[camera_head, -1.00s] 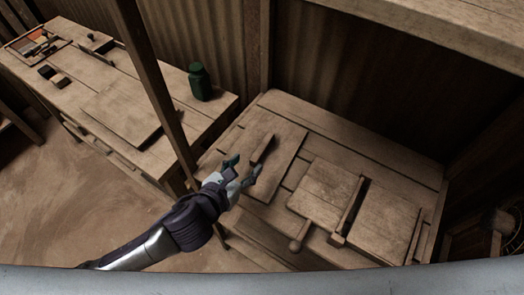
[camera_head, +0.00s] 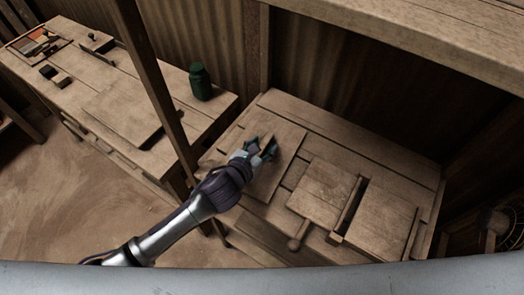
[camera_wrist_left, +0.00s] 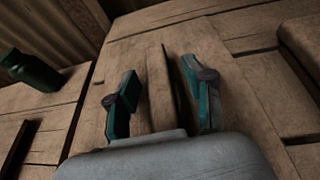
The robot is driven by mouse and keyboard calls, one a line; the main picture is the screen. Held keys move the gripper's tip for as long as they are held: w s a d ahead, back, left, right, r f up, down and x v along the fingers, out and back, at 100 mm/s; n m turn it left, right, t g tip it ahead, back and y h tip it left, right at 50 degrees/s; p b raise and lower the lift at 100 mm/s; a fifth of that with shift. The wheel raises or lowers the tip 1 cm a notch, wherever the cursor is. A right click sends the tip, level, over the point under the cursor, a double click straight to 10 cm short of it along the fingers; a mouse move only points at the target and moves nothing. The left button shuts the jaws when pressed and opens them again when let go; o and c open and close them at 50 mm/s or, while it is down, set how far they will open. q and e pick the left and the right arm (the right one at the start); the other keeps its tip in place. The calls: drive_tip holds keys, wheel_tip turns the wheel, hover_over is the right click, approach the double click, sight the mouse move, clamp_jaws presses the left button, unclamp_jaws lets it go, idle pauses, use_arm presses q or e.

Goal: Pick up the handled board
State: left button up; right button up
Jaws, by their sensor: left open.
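The handled board (camera_head: 288,141) is a flat wooden board lying on the right-hand bench, with a raised wooden bar handle on top. In the head view my left gripper (camera_head: 262,148) is over the board at the handle and covers most of it. In the left wrist view the handle (camera_wrist_left: 160,85) runs between the two open fingers of my left gripper (camera_wrist_left: 163,95), with a gap on each side. The board's surface (camera_wrist_left: 225,90) shows around the fingers. My right gripper is not in view.
A wooden press with a hinged plate (camera_head: 322,190) and a knobbed lever stands on the bench right of the board. A wooden post (camera_head: 150,75) rises left of my arm. A green jar (camera_head: 199,83) stands on the left bench (camera_head: 215,112).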

use_arm(q)
clamp_jaws()
drive_tip(key=shift+r, duration=0.1)
idle(0.3)
